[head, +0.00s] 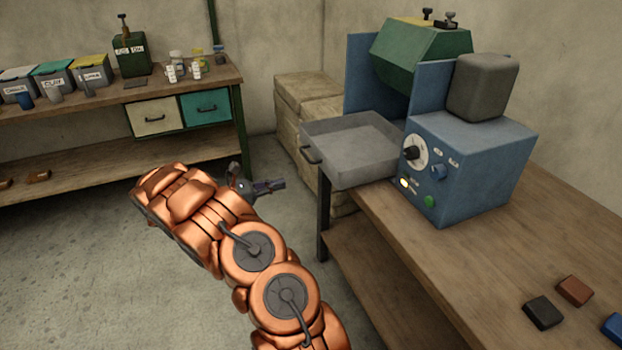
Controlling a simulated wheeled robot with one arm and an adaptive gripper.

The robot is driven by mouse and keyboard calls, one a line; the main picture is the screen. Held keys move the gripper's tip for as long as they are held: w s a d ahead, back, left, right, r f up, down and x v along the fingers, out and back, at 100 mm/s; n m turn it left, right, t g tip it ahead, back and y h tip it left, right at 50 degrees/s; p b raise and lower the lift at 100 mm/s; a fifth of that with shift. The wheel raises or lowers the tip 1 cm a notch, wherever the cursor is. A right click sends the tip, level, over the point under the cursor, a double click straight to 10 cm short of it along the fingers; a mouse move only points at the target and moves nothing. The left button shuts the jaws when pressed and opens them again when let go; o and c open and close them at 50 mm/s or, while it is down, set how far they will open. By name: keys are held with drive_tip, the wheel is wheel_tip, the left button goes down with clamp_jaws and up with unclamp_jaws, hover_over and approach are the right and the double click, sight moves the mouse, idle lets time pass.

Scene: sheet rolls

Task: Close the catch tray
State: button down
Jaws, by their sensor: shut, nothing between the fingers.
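The catch tray (350,172) is a grey, open-topped metal tray. It sticks out to the left of the blue machine (470,165), past the end of the wooden bench, and looks empty. A dark handle (310,154) is on its left face. My gripper (281,184) is shut and empty, in the air left of the tray and a little below its handle, apart from it. My copper-coloured arm reaches up from the bottom of the head view. The tray's far end at the machine is partly hidden by the blue housing.
The wooden bench (430,255) carries the machine and several small blocks at the front right. Pale crates (305,97) stand behind the tray. A shelf bench (60,115) with bins and bottles is at the back left. The floor left of the tray is clear.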

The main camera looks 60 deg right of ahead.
sight(330, 172)
drive_tip(key=p+x, duration=0.2)
drive_tip(key=x, duration=1.1)
drive_tip(key=shift+s+d, duration=0.25)
drive_tip(key=shift+d, duration=0.1)
drive_tip(key=shift+s, duration=0.1)
